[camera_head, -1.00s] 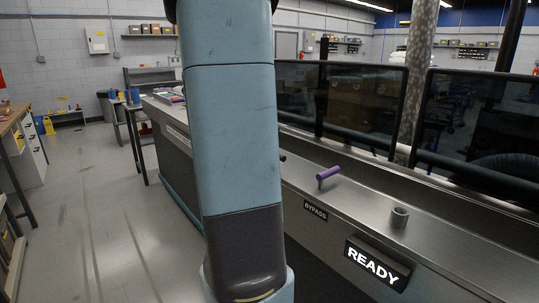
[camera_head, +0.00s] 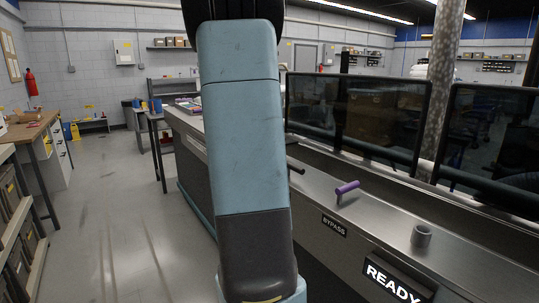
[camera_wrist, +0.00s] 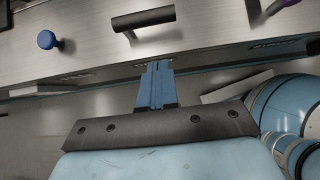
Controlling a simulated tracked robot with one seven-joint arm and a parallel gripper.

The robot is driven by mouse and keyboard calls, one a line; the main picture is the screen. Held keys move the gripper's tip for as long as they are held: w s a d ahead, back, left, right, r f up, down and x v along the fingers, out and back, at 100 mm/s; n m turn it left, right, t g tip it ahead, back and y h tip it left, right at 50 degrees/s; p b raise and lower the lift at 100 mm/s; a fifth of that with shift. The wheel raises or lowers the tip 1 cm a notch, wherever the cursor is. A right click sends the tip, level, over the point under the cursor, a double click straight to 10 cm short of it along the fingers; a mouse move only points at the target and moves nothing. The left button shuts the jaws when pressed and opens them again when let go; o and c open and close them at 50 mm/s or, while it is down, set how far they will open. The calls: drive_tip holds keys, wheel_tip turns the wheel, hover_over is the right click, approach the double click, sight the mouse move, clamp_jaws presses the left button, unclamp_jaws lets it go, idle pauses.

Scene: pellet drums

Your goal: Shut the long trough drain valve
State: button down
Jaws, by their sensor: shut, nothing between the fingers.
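Handles sit on a long metal counter (camera_head: 385,222), and none bears a readable drain valve label. A black handle (camera_wrist: 143,18) is at the top of the wrist view; its end shows beside my arm in the head view (camera_head: 295,166). A round blue knob (camera_wrist: 46,40) is to its left. A purple handle (camera_head: 347,187) stands near a BYPASS label (camera_head: 334,226); part of it shows in the wrist view (camera_wrist: 283,4). My gripper (camera_wrist: 158,64) has its blue fingers together, below the black handle in the picture and apart from it. My arm hides the gripper in the head view.
A grey cylinder (camera_head: 421,236) stands on the counter above a lit READY sign (camera_head: 392,281). Dark panels (camera_head: 355,118) rise behind the counter. A workbench (camera_head: 30,127) and shelves stand at the left. The floor (camera_head: 120,215) between is clear.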

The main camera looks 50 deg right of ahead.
sight(294, 168)
drive_tip(key=shift+s+d+f, duration=0.25)
drive_tip(key=shift+d+f, duration=0.45)
drive_tip(key=shift+d, duration=0.4)
drive_tip(key=shift+s+d+f, duration=0.25)
drive_tip(key=shift+d+f, duration=0.45)
drive_tip(key=shift+d, duration=0.35)
drive_tip(key=shift+s+d+f, duration=0.25)
drive_tip(key=shift+d+f, duration=0.45)
drive_tip(key=shift+d, duration=0.4)
drive_tip(key=shift+w+a, duration=0.1)
drive_tip(key=shift+w, duration=0.05)
